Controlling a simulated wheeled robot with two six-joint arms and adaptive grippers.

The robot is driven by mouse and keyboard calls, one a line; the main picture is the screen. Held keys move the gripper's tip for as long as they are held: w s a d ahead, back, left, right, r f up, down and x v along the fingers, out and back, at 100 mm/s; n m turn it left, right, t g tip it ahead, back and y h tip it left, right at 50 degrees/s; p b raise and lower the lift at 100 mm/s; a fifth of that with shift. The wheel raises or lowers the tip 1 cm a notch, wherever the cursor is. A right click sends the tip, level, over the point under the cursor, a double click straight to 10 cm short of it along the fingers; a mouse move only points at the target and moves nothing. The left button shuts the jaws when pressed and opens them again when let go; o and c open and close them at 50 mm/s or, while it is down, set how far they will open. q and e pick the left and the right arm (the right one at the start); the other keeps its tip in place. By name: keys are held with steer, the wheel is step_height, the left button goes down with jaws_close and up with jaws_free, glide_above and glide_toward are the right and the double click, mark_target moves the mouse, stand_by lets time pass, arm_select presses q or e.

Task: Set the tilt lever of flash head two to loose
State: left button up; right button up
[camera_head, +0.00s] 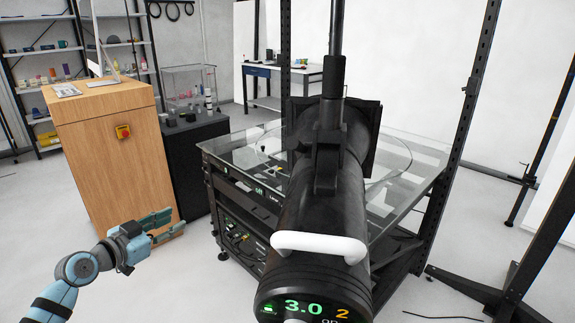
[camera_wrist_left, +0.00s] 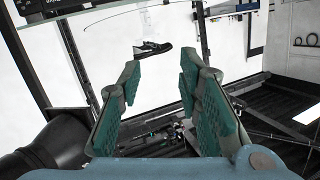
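Flash head two (camera_head: 315,210) is a large black cylinder hanging in the foreground of the head view. Its rear display (camera_head: 315,308) reads "3.0" in green and "2" in orange. A white bar-shaped handle (camera_head: 318,246) crosses its back end. A black bracket (camera_head: 326,160) joins it to a vertical pole; I cannot tell which part is the tilt lever or how it is set. My left gripper (camera_head: 163,226) is open and empty, left of the flash head and well apart from it. Its spread teal fingers (camera_wrist_left: 160,75) fill the left wrist view's middle. My right gripper is not in view.
A glass-topped turntable (camera_head: 420,150) on a black frame stands behind the flash head. A wooden cabinet (camera_head: 110,160) stands behind my left gripper. Black uprights (camera_head: 470,90) rise at the right. A black rounded body (camera_wrist_left: 45,145) shows at the wrist view's lower left.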

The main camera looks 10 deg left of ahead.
arm_select(q)
steer(key=s+d+r+m+h, duration=0.3)
steer(key=d+r+m, duration=0.1)
steer(key=r, duration=0.4)
steer(key=s+d+r+m+g+h, duration=0.1)
steer(key=s+d+r+m+h, duration=0.25)
steer(key=r, duration=0.45)
steer(key=s+d+r+m+h, duration=0.2)
steer(key=s+d+r+m, duration=0.15)
steer(key=r, duration=0.45)
steer(key=m+g+h, duration=0.4)
steer(key=m+g, duration=0.2)
steer(key=m, duration=0.2)
glide_toward(293, 138)
steer(key=p+x, duration=0.6)
steer(key=w+f+p+x, duration=0.1)
steer(key=p+x, duration=0.2)
steer(key=shift+w, duration=0.1)
steer(key=shift+w+d+f, duration=0.2)
steer(key=shift+w+d, duration=0.1)
steer(key=shift+d, duration=0.15)
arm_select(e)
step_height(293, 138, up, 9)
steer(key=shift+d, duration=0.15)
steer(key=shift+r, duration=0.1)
arm_select(q)
jaws_close()
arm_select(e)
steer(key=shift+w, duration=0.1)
